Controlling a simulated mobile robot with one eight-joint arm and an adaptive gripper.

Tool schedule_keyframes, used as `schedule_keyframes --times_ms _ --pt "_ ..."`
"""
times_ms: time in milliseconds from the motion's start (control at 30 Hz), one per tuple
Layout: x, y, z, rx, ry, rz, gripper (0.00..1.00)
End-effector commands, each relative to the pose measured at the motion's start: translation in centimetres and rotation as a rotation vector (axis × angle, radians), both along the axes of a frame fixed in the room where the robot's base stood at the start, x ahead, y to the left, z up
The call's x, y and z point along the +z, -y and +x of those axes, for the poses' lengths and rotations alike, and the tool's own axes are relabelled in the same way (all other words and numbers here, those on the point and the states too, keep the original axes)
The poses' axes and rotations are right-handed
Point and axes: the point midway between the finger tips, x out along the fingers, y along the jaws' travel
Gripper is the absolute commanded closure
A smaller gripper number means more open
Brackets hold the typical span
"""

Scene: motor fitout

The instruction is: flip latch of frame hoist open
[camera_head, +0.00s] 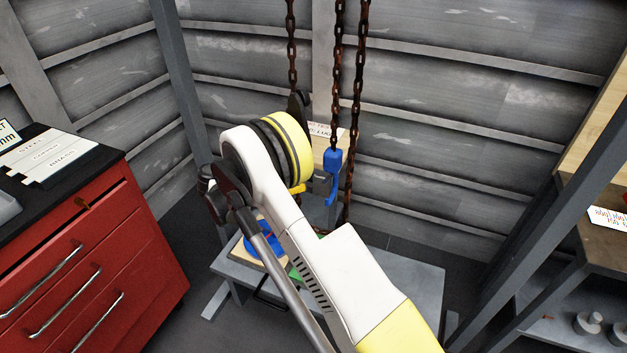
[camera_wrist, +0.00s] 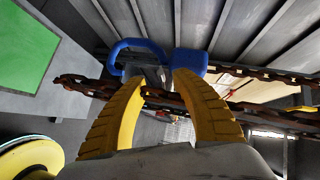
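The frame hoist's blue hook block (camera_head: 332,160) hangs on a rusty chain in the head view, with a thin blue curved part below it. In the wrist view, a blue block (camera_wrist: 188,60) and a blue curved hook (camera_wrist: 140,44) lie just beyond the fingertips. A grey piece, possibly the latch, shows between them. My gripper (camera_wrist: 160,76) has its two yellow fingers apart, with chain and the grey piece seen between or behind them. Contact cannot be told. In the head view my arm hides most of the gripper; a yellow fingertip shows left of the blue hook.
Rusty chains (camera_head: 291,45) hang beside the hook. A grey low table (camera_head: 400,285) with blue and green parts stands below. A red drawer cabinet (camera_head: 95,265) is at left. A dark shelf frame (camera_head: 548,185) is at right, and a grey panelled wall is behind.

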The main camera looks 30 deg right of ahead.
Motion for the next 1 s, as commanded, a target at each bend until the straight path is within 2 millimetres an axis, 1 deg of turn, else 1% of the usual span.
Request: schedule_keyframes --times_ms 33,100,200,333,567,600,700,900,1000 --pt "-0.4 0.9 -0.2 -0.003 0.000 -0.001 0.68" --pt "-0.6 1.9 -0.3 -0.001 0.001 0.000 0.68" --pt "-0.8 2.9 -0.5 -0.001 0.001 0.000 0.68" --pt "-0.9 3.5 -0.5 0.000 0.001 -0.001 0.68" --pt "-0.8 3.6 -0.5 0.001 0.001 -0.001 0.68" --pt "-0.8 3.6 -0.5 0.001 0.001 -0.001 0.72" --pt "-0.8 3.6 -0.5 0.001 0.001 -0.001 1.00" --pt "-0.6 3.6 -0.5 0.000 -0.009 0.010 1.00" --pt "0.0 3.8 -0.4 -0.002 -0.066 0.084 1.00"
